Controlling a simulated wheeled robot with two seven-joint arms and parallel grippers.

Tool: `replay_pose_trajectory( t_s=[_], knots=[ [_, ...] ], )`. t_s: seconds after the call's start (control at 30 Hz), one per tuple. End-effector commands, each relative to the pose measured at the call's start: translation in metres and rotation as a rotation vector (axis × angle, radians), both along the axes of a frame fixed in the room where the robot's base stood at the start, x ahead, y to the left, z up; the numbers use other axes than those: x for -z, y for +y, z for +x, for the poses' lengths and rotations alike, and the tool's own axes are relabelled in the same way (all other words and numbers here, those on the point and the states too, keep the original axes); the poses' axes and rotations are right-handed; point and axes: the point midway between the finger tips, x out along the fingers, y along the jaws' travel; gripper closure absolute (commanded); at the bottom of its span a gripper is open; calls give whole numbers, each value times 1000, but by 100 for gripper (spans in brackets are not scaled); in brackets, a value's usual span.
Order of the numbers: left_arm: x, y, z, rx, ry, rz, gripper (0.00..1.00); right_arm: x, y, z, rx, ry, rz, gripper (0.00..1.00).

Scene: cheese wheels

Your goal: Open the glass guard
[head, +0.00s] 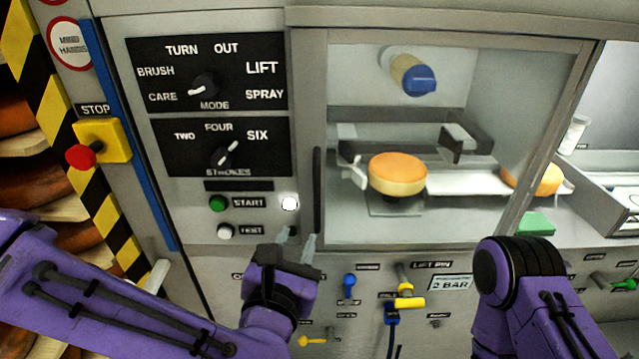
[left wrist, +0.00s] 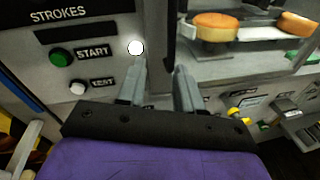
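The glass guard (head: 456,80) is a clear pane in a metal frame, and it appears closed across the front of the machine's chamber. A dark upright bar handle (head: 317,190) runs along its left edge. The bar also shows in the left wrist view (left wrist: 170,38). My left gripper (head: 298,240) is just below and slightly left of the bar's lower end. Its two grey fingers (left wrist: 160,82) are apart, with nothing seen between them. I cannot tell whether a finger touches the bar. My right gripper is out of view; only my right arm shows at the lower right.
Left of the guard is a panel with mode and strokes knobs, a green start button (head: 217,203) and a lit white lamp (head: 289,203). A red stop knob (head: 80,157) sticks out farther left. Behind the glass is an orange cheese wheel (head: 397,174). Yellow valve (head: 405,302) below.

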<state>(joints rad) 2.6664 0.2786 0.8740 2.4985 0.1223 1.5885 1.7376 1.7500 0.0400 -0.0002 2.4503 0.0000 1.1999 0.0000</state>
Motion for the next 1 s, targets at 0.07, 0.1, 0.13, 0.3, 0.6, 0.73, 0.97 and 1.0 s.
replay_pose_trajectory(
  t_s=[0.07, 0.1, 0.13, 0.3, 0.6, 0.73, 0.97, 1.0],
  knots=[
    [-35, -10, -9, 11, -52, -146, 65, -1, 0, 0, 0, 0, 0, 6],
    [-44, -13, -11, 14, -63, -192, 65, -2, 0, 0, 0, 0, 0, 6],
    [-48, -15, -11, 16, -69, -213, 65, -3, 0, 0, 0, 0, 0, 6],
    [-53, -22, 15, 18, -70, -228, 65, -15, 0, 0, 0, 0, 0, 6],
    [-52, -34, 76, 18, -69, -225, 65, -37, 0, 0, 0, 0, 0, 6],
    [-50, -36, 88, 21, -69, -225, 65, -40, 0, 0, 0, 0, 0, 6],
    [-49, -37, 90, 21, -69, -225, 65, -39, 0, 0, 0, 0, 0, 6],
    [-49, -37, 90, 21, -69, -225, 65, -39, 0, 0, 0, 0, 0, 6]
  ],
)
